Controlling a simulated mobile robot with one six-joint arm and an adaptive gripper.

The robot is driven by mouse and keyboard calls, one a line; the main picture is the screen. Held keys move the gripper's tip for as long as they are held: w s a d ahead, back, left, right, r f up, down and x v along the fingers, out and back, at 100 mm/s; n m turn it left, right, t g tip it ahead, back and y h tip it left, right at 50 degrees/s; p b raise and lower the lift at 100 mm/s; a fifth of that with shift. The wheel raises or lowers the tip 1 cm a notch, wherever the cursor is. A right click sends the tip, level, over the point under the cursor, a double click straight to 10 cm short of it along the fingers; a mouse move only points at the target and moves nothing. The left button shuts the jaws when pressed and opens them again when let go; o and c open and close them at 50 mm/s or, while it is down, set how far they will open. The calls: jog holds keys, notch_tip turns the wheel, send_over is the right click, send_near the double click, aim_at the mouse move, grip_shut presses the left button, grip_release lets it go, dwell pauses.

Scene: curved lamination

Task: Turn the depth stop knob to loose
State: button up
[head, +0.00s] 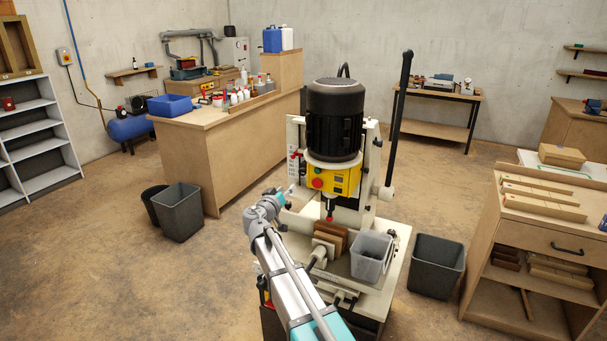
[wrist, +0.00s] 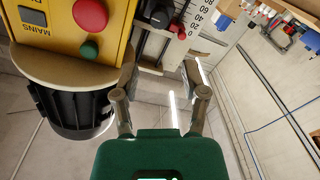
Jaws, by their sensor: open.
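The depth stop knob (wrist: 160,15) is a dark round knob beside a white scale (wrist: 193,18) marked with numbers, at the top of the wrist view. A small red pointer (wrist: 182,35) sits near the 0 of the scale. My gripper (wrist: 159,72) is open and empty, its two fingers spread below the knob in the picture, with the knob lying beyond the fingertips. I see no contact with it. In the head view my gripper (head: 287,194) is at the left side of the drill press (head: 336,115); the knob is too small to make out there.
The yellow control panel (wrist: 60,25), with a red button (wrist: 90,14) and a green button (wrist: 88,49), is close to the left finger. Wooden pieces (head: 330,238) and a grey bin (head: 371,256) are on the machine's table.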

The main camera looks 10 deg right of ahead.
aim_at(302, 173)
jog(key=shift+w+d, duration=0.1)
jog(key=shift+w, duration=0.05)
jog(key=x, duration=1.3)
jog(key=shift+w+d, duration=0.15)
jog(key=shift+d, duration=0.05)
grip_shut()
